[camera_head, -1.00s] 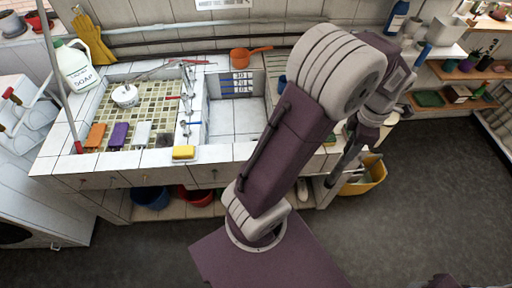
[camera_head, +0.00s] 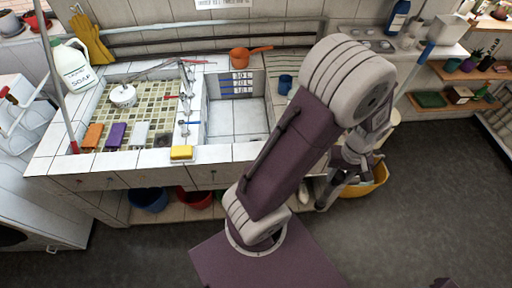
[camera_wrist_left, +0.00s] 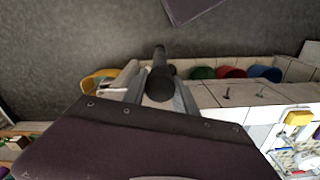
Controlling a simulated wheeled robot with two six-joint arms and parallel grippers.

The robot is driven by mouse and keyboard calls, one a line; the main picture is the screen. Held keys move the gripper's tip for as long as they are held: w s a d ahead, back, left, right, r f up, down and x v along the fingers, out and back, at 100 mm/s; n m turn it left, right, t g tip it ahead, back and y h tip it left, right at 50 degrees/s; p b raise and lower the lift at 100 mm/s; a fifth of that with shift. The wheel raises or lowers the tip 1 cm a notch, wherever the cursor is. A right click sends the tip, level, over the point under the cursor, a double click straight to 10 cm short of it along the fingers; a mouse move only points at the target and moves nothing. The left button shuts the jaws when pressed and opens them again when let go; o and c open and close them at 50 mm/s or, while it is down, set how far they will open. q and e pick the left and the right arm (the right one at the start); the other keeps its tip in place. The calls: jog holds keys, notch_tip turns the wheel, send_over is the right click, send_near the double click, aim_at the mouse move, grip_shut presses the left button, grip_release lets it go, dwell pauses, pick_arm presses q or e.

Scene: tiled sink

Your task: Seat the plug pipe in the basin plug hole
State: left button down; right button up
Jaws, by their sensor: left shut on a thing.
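The sink basin (camera_head: 234,121) is the white tiled hollow right of the taps, with litre marks on its back wall. Its plug hole cannot be made out. My left gripper (camera_head: 328,196) is right of the sink and in front of the counter, pointing down and partly hidden by my arm. In the left wrist view its fingers are shut on a dark round pipe (camera_wrist_left: 160,76), which I take for the plug pipe. The pipe sticks out beyond the fingers, clear of the sink. Its lower end is not clear in the head view. My right gripper is not in view.
A yellow sponge (camera_head: 181,153) lies on the front rim. An orange pan (camera_head: 247,55) and a blue cup (camera_head: 285,84) stand on the counter. A yellow bucket (camera_head: 367,181) is close behind my gripper. Blue (camera_head: 148,199) and red buckets sit on the shelf below.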

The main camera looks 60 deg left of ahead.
pick_arm(q)
jog(key=m, duration=0.4)
jog(key=shift+f, duration=0.35)
jog(key=m, duration=0.2)
jog(key=w+m, duration=0.1)
jog(key=m, duration=0.1)
jog(key=shift+w+f, duration=0.1)
jog(key=shift+m, duration=0.6)
